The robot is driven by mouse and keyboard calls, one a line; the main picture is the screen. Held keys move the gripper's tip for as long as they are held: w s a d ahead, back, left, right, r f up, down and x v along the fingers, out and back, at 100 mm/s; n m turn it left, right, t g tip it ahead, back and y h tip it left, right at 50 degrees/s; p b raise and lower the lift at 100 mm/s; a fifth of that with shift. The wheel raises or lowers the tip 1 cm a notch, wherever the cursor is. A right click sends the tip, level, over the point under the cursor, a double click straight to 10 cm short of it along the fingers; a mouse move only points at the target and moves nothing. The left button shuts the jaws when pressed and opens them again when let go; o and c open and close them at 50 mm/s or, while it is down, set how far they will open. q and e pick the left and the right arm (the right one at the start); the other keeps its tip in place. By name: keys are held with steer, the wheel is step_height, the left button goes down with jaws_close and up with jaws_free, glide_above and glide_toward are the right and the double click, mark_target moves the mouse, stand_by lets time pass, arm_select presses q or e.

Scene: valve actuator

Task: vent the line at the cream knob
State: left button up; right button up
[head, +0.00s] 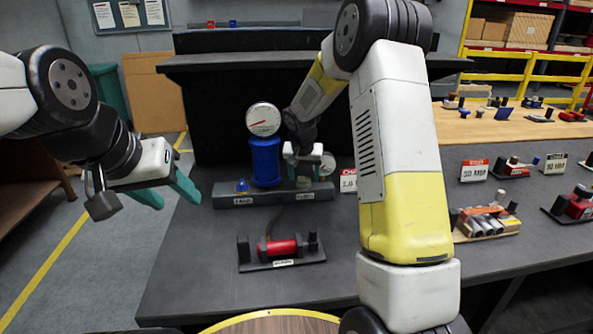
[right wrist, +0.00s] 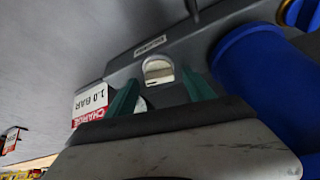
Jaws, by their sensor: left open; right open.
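The cream knob (right wrist: 158,70) sits on the dark grey manifold bar (right wrist: 195,40) in the right wrist view, between the teal fingertips of my right gripper (right wrist: 160,95). I cannot tell whether the fingers touch it. In the head view my right gripper (head: 304,168) is over the right part of the bar (head: 270,199) and mostly hides the knob. The blue cylinder (head: 265,160) stands on the bar, with a round dial gauge (head: 263,119) on top. A small blue knob (head: 242,186) is at the bar's left. My left gripper (head: 166,190) is open and empty, left of the bench.
A red-bodied fixture (head: 282,248) lies in front of the bar. A "CHARGE 1.0 BAR" sign (head: 348,181) stands right of the bar and shows in the wrist view (right wrist: 90,104). A tray of cylinders (head: 487,222) is farther right. The bench's front left (head: 190,280) is clear.

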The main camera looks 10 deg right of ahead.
steer(key=shift+c, duration=0.2)
jaws_close()
steer(key=shift+d+n+y, duration=0.1)
steer(key=shift+n+y, duration=0.5)
steer(key=shift+n, duration=0.9)
steer(key=shift+o, duration=0.2)
jaws_free()
steer(key=shift+d, duration=0.1)
steer(key=shift+m, duration=0.3)
